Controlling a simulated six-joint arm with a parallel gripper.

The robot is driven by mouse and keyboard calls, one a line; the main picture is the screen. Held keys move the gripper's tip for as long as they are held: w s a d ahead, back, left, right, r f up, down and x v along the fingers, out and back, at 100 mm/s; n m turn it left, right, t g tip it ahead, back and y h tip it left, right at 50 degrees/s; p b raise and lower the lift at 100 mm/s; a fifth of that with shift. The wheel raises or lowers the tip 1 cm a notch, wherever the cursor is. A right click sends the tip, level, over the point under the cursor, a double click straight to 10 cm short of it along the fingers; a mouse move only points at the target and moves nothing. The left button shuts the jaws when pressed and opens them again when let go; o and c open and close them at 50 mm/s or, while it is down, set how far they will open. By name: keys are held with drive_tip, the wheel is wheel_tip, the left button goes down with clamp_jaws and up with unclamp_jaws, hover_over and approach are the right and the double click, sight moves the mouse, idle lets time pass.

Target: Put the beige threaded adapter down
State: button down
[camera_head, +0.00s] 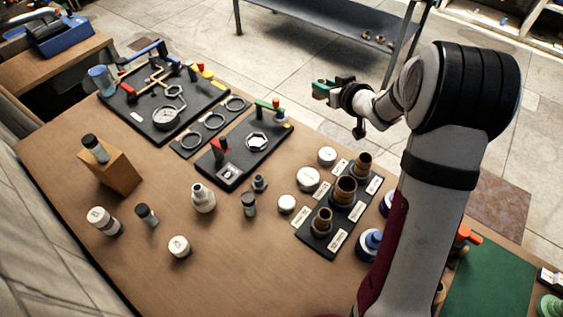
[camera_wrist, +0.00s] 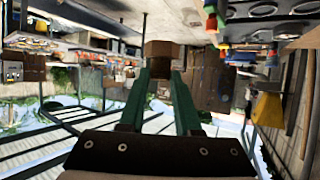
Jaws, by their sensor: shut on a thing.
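My gripper (camera_head: 322,89) is raised beyond the far edge of the workbench, pointing left in the head view. Its green fingers show in the wrist view (camera_wrist: 161,85) and are shut on a tan-brown piece with a faceted top, the beige threaded adapter (camera_wrist: 161,50). The adapter's lower part sits between the fingertips, so its thread cannot be made out. In the head view the adapter is too small and too covered by the fingers to tell apart.
The wooden bench (camera_head: 140,250) has bare room at front left. A black tray (camera_head: 325,240) holds brown stepped fittings. Black fixture boards (camera_head: 247,170) stand along the back. A pale fitting (camera_head: 203,198), white caps (camera_head: 179,246) and a wooden block (camera_head: 118,177) stand on the bench.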

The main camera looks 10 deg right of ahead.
drive_tip(key=s+f+n+g+y, duration=0.55)
drive_tip(key=s+n+y, duration=0.3)
drive_tip(key=s, duration=0.45)
drive_tip(key=shift+h, duration=0.35)
drive_tip(key=x, duration=0.4)
drive_tip(key=f+x, duration=0.1)
drive_tip(key=x, duration=0.4)
drive_tip(key=s+x, duration=0.1)
drive_tip(key=x, duration=0.3)
drive_tip(key=shift+w+a+f, duration=0.1)
drive_tip(key=shift+w+f, duration=0.1)
drive_tip(key=shift+f, duration=0.25)
wheel_tip(320, 180, down, 3)
drive_tip(key=shift+a+f, duration=0.1)
drive_tip(key=shift+f, duration=0.4)
drive_tip(key=shift+f, duration=0.15)
drive_tip(key=c, duration=0.6)
unclamp_jaws()
